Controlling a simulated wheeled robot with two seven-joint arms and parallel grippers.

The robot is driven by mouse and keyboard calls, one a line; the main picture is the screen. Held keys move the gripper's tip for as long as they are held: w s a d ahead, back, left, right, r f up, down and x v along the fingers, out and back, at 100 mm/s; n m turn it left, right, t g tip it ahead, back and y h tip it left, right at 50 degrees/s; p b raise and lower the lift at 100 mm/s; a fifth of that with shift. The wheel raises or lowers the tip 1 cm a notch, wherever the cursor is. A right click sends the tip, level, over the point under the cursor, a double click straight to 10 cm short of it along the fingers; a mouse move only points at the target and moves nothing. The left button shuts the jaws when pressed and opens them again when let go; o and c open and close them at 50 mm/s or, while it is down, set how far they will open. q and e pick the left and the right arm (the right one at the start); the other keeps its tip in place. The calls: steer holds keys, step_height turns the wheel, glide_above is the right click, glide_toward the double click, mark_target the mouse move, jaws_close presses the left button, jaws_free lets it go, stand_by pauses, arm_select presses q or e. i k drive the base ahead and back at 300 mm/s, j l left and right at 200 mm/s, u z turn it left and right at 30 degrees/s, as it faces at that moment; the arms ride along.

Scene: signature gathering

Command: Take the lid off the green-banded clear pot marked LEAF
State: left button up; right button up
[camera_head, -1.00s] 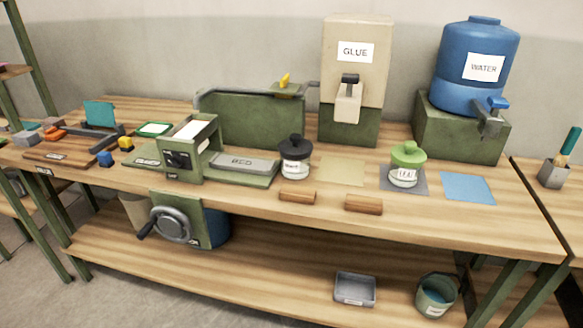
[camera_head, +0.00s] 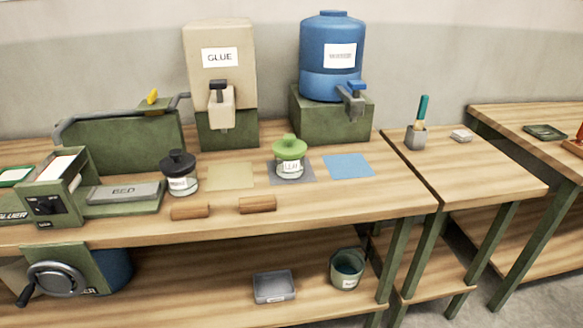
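The clear pot marked LEAF (camera_head: 290,168) stands upright on a grey square mat (camera_head: 306,172) near the right end of the workbench. Its green knobbed lid (camera_head: 288,145) sits on top of it. Neither of my grippers shows in the head view, so nothing is seen touching the pot.
A similar pot with a black lid (camera_head: 179,175) stands to the left, beyond a tan square (camera_head: 230,176). A blue square (camera_head: 348,166) lies to the right. Two wooden blocks (camera_head: 190,212) lie in front. The glue dispenser (camera_head: 222,70) and water tank (camera_head: 332,60) stand behind.

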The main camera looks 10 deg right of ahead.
mark_target(289, 147)
steer(key=i+l+u, duration=0.15)
steer(key=l+u, duration=0.15)
steer(key=l, duration=0.7)
steer(key=l+u, duration=0.25)
steer(key=l, duration=0.7)
steer(key=i, duration=0.05)
